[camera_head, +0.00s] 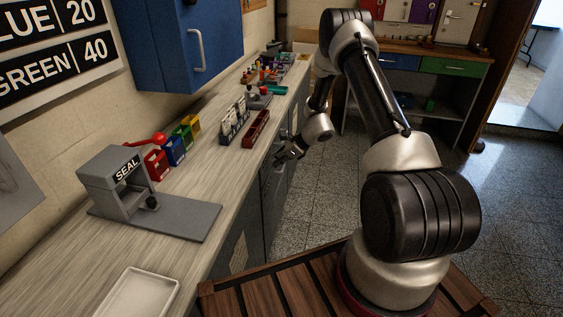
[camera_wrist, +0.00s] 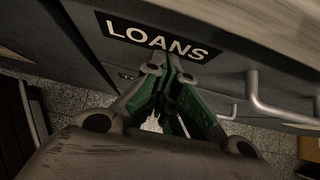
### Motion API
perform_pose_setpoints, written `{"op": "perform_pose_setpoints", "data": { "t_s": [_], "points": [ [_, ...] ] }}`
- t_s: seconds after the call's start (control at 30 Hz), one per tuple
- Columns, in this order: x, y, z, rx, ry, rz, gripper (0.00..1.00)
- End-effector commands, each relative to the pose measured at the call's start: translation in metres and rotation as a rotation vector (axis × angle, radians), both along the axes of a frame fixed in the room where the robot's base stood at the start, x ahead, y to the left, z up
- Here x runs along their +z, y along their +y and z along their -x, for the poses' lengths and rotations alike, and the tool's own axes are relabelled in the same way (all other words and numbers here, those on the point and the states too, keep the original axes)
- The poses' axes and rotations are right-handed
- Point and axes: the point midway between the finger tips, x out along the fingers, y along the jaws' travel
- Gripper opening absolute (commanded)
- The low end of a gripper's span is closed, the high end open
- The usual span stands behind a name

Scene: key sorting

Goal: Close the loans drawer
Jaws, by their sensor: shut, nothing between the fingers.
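The loans drawer front (camera_wrist: 215,68) is dark grey with a black LOANS label (camera_wrist: 157,38), and it fills the upper middle of the wrist view. A metal bar handle (camera_wrist: 283,110) shows to the right of the label. My gripper (camera_wrist: 172,66) is shut and empty, its green-padded fingers pointing at the front just under the label. I cannot tell whether the tips touch it. In the head view my gripper (camera_head: 284,155) is beside the counter's front, below the top's edge. How far the drawer stands out is not clear.
The counter (camera_head: 245,165) holds a seal press (camera_head: 125,180), small coloured bins (camera_head: 175,147), a dark red tray (camera_head: 256,129) and a white tray (camera_head: 138,296). A blue wall cabinet (camera_head: 185,45) hangs above. The speckled floor (camera_head: 310,215) right of the counter is clear.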

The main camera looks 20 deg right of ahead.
Motion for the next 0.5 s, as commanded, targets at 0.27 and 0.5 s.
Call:
{"op": "perform_pose_setpoints", "data": {
  "t_s": [0.27,0.5],
  "points": [
    [0.002,0.003,-0.002,0.002,-0.005,-0.005,0.00],
    [0.001,-0.021,0.009,0.004,-0.002,-0.003,0.00]
  ]
}}
